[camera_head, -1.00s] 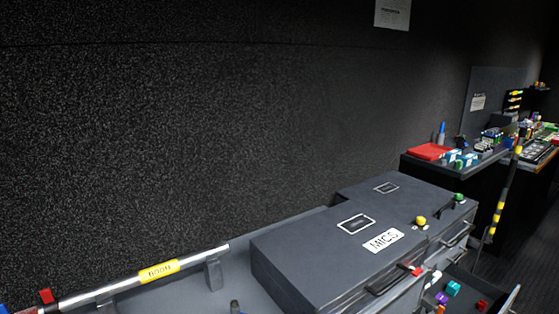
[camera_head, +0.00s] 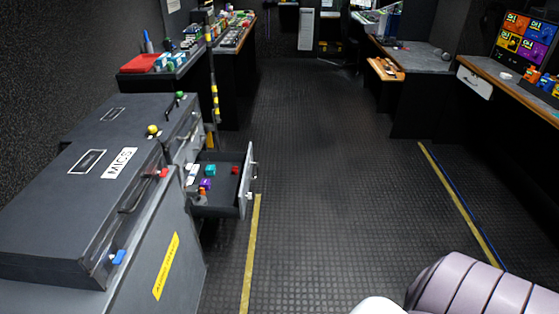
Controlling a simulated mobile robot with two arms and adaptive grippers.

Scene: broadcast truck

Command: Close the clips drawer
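A drawer (camera_head: 246,182) stands pulled open toward the aisle from the dark cabinet, right of the case marked MICS. I take it for the clips drawer, but I cannot read a label on it. Its light grey front, with a handle, faces right. Inside are several small coloured pieces, among them a purple one (camera_head: 205,184), a teal one (camera_head: 210,170) and a red one (camera_head: 235,170). Neither of my grippers is in view.
The MICS case (camera_head: 50,215) with its blue and red latches is at the left. A striped pole (camera_head: 213,85) stands behind the drawer. The floor aisle (camera_head: 320,150) is clear. A lilac ribbed shape (camera_head: 480,285) fills the lower right corner. Desks line the right side.

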